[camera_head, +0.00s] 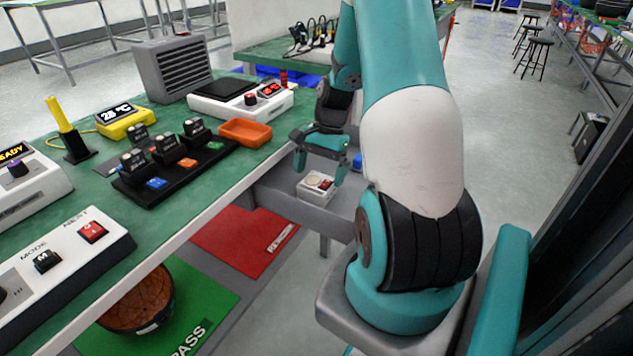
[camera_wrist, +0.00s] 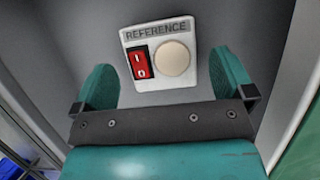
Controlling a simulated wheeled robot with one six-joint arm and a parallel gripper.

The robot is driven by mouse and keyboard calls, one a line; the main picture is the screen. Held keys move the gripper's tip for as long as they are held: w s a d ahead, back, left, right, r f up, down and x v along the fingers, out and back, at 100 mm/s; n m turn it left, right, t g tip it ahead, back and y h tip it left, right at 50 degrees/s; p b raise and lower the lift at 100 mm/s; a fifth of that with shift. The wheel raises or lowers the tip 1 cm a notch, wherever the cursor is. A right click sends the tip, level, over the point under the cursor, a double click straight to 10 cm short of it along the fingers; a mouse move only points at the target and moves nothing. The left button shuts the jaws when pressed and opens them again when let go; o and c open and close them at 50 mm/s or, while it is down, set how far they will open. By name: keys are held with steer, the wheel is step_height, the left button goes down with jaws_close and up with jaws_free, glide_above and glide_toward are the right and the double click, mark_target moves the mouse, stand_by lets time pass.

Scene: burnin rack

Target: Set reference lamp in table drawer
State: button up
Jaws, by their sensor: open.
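The reference lamp is a small white box (camera_head: 318,188) lying in the open grey table drawer (camera_head: 275,200), below the green tabletop's edge. In the wrist view, the box (camera_wrist: 190,84) carries a "REFERENCE" label, a round cream lamp face (camera_wrist: 173,58) and a red rocker switch (camera_wrist: 139,62) marked I and O. The lamp face looks pale, with no clear glow. My gripper (camera_head: 322,168) is open and empty, above the box, its fingers pointing down. In the wrist view, my gripper's fingers (camera_wrist: 162,66) stand apart on either side of the box; contact cannot be told.
On the green table (camera_head: 215,178) stand an orange tray (camera_head: 245,133), a black rack (camera_head: 175,165) with several modules, and a white-and-black instrument (camera_head: 240,102). Red (camera_head: 245,240) and green (camera_head: 205,305) floor mats lie below, with a round bin (camera_head: 140,300) on the green one.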

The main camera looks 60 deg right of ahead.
steer(key=p+v, duration=0.1)
steer(key=v, duration=0.7)
steer(key=w+a+r+n, duration=0.1)
steer(key=a+r+n, duration=0.25)
steer(key=a, duration=0.35)
steer(key=w+a+r+n+h, duration=0.15)
steer(key=a+n, duration=0.25)
steer(key=a, duration=0.4)
steer(key=w+a+r+n+y, duration=0.1)
steer(key=a+r+n, duration=0.3)
steer(key=a, duration=0.3)
steer(key=s+a+r+n, duration=0.4)
steer(key=s+a+n, duration=0.8)
steer(key=a, duration=0.5)
steer(key=shift+s+a+n, duration=0.35)
steer(key=shift+s, duration=0.6)
steer(key=shift+r, duration=0.1)
steer(key=shift+c, duration=0.2)
